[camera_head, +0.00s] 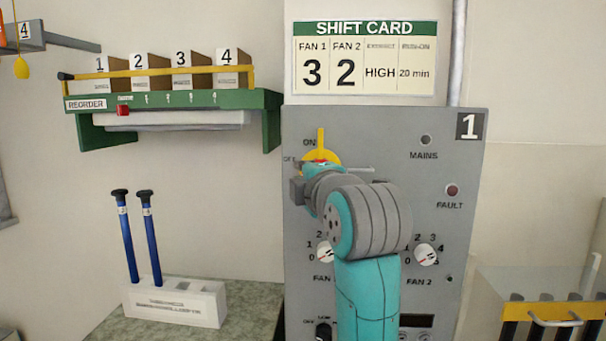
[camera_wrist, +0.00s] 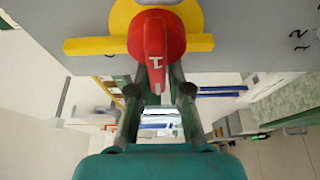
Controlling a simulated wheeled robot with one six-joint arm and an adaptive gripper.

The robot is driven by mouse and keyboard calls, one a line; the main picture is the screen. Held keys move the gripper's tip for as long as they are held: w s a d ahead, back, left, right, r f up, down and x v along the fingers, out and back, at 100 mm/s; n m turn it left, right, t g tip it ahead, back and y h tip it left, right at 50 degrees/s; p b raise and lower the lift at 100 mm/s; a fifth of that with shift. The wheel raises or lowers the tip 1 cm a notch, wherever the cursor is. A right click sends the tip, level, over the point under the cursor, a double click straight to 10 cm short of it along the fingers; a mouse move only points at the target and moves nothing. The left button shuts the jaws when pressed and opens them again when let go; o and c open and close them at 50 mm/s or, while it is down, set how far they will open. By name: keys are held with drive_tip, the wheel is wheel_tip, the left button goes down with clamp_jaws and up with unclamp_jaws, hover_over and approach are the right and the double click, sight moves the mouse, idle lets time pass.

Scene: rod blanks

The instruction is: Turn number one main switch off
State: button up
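The number one main switch (camera_head: 321,138) is on the upper left of the grey panel marked 1 (camera_head: 465,200). Its yellow bar points straight up at ON. In the wrist view, the switch's red handle (camera_wrist: 158,45), marked 1, stands out from the yellow bar and round yellow plate. My gripper (camera_wrist: 160,92) is open, its dark fingertips on either side of the handle's near end, with gaps showing at both sides. In the head view my wrist and arm hide the fingertips and the lower part of the switch.
A FAN 1 dial (camera_head: 325,253) and FAN 2 dial (camera_head: 427,254) lie below the switch. The MAINS lamp (camera_head: 426,139) looks dark, the FAULT lamp (camera_head: 452,190) dull red. A green shelf (camera_head: 270,115) and a white rack (camera_head: 175,303) with two blue rods stand left.

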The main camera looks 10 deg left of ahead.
drive_tip(key=shift+o, duration=1.1)
drive_tip(key=shift+d, duration=0.1)
drive_tip(key=shift+s, duration=0.1)
drive_tip(key=v, duration=1.1)
drive_tip(key=shift+s+d, duration=0.15)
drive_tip(key=shift+s, duration=0.2)
